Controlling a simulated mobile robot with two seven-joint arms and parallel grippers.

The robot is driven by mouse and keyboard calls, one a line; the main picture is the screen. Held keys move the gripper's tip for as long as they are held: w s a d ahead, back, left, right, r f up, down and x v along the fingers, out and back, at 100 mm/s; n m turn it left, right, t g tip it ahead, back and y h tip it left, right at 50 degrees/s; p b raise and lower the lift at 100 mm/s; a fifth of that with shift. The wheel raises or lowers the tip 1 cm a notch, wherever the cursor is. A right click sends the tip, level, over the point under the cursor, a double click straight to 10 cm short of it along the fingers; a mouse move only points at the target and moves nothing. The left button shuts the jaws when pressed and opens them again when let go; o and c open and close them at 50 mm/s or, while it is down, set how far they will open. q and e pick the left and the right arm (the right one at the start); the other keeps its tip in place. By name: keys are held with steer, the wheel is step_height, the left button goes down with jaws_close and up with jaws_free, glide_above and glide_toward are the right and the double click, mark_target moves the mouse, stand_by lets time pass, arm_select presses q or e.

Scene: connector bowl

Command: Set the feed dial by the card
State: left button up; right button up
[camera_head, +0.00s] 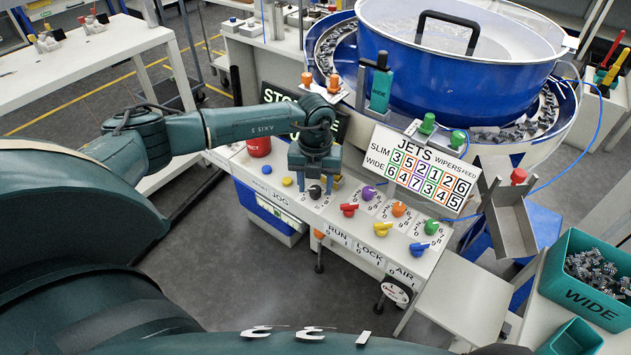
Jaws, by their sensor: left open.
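The card (420,170) stands on the panel's back edge, headed JETS, WIPERS and FEED. Its SLIM row seems to read 3 5 2 1 2 6 and its WIDE row 6 4 7 3 4 5. My left gripper (314,183) points down over a black dial (315,191), its open fingers around or just above the knob; contact is unclear. The dial's pointer and scale are mostly hidden. Purple (368,193), orange (399,209) and green (431,227) dials run to the right. My right gripper is out of view.
Red (348,210), yellow (382,229) and blue (418,249) knobs sit in front, by RUN, LOCK and AIR. A blue bowl feeder (450,75) stands behind. A green bin (578,303) marked WIDE holds connectors at right. A red button (259,146) is left of my gripper.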

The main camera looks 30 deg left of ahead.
arm_select(q)
steer(key=shift+f, duration=0.15)
steer(key=shift+c, duration=0.3)
steer(key=c, duration=0.9)
